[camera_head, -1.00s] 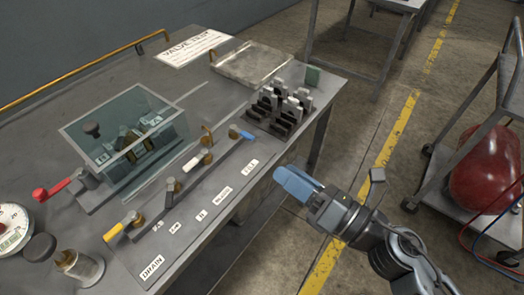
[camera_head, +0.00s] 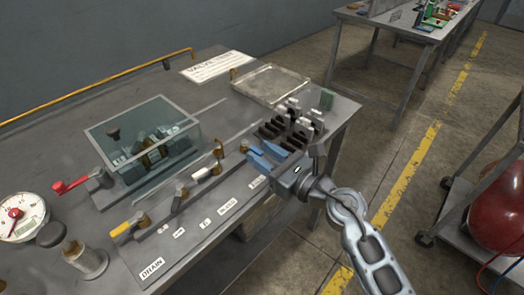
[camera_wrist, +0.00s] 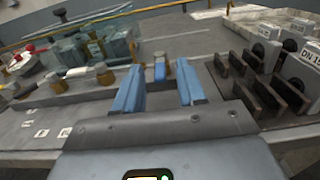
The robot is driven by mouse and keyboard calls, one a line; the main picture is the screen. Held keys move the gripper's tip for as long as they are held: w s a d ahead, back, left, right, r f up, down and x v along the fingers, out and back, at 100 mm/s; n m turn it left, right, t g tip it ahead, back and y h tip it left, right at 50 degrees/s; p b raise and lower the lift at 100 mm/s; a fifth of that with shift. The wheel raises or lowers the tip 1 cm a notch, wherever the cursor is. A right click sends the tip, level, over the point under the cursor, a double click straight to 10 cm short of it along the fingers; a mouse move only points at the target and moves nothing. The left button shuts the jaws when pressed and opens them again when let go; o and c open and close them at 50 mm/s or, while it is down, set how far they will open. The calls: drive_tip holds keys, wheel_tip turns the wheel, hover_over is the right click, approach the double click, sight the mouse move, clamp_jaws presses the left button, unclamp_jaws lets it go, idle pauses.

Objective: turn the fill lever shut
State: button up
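The fill lever, blue with a brass hub, shows in the wrist view (camera_wrist: 159,71) just ahead of my gripper, within the gap between the fingertips. In the head view the blue lever is hard to tell apart from my blue fingers. My gripper (camera_head: 266,156) is over the right end of the lever row, its fingers apart. The wrist view shows both blue fingers (camera_wrist: 160,88) spread with nothing clamped. A small label (camera_head: 257,181) lies on the panel in front of this end.
White (camera_head: 205,171) and yellow (camera_head: 126,227) levers lie leftward along the row. Dark blocks (camera_head: 283,138) stand close to my gripper's right. A glass case (camera_head: 145,140), a red lever (camera_head: 70,185) and a gauge (camera_head: 20,217) are further left. A shallow tray (camera_head: 271,84) lies behind.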

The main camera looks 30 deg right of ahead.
drive_tip(key=shift+w+a, duration=0.1)
drive_tip(key=shift+w, duration=0.25)
drive_tip(key=shift+c, duration=0.4)
clamp_jaws()
